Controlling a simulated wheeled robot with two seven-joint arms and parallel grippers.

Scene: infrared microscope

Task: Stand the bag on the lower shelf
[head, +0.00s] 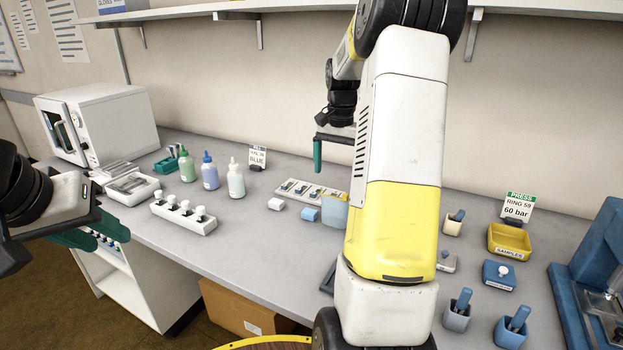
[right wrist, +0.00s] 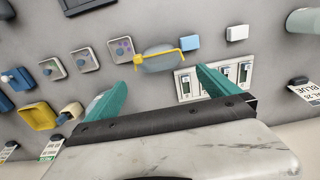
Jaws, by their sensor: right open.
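The bag (right wrist: 160,58) is a small translucent grey-blue pouch with a yellow clip along one edge. It is on the bench among small items; in the head view (head: 334,212) my right arm partly covers it. My right gripper (right wrist: 162,78) is open and empty above the bag, which shows between and beyond its teal fingertips. In the head view only one finger of it shows clearly. My left gripper (head: 90,230) is open at the left, apart from the bag. A wall shelf (head: 185,14) runs along the top; I cannot tell whether it is the lower one.
A slide tray (head: 300,188), white block (head: 276,204) and blue block (head: 309,213) stand near the bag. Bottles (head: 209,172) and a white rack (head: 183,215) stand left. A yellow bin (head: 508,241) and blue press (head: 600,265) stand right. A white cabinet (head: 150,285) is below.

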